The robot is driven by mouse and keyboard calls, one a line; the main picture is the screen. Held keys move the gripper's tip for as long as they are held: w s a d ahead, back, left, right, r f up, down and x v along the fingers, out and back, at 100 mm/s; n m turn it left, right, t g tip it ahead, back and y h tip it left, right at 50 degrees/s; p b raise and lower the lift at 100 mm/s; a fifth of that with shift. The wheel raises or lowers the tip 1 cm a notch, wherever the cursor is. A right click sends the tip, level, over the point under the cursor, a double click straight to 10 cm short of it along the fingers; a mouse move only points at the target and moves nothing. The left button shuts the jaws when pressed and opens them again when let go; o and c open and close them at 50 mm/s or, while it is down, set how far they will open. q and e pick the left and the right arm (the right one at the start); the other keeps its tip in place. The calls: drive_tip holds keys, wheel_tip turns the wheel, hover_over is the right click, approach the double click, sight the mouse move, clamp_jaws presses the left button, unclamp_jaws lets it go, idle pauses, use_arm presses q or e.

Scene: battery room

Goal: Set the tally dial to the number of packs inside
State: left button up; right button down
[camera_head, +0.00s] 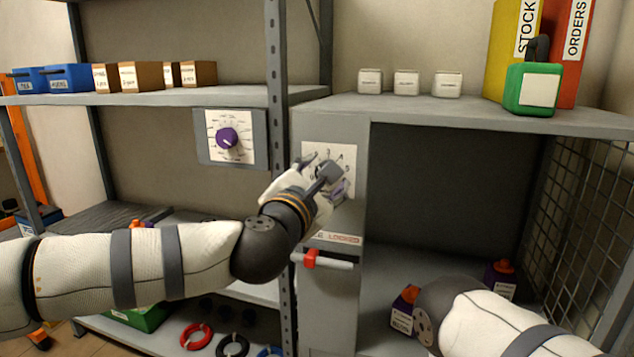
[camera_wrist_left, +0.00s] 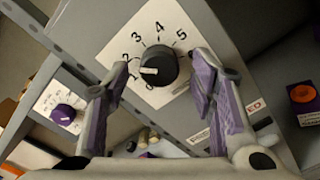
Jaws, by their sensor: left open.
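The tally dial is a black knob (camera_wrist_left: 157,66) on a white plate numbered from 0 to 5 (camera_head: 343,155), on the front of a grey cabinet post. Its white mark points left, near the 1. Purple packs with orange caps stand in the open bay: one at the front (camera_head: 402,310) and one farther right (camera_head: 501,276). My right arm hides part of the bay; its gripper is out of view.
A purple knob dial (camera_head: 227,138) is on the left. A red-tipped handle (camera_head: 311,258) under a "LOCKED" label juts out below the tally dial. A mesh wall (camera_head: 590,215) closes the bay's right side.

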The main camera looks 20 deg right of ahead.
use_arm(q)
drive_tip(key=v, duration=1.1)
drive_tip(key=shift+s+a, duration=0.25)
drive_tip(key=shift+a, duration=0.05)
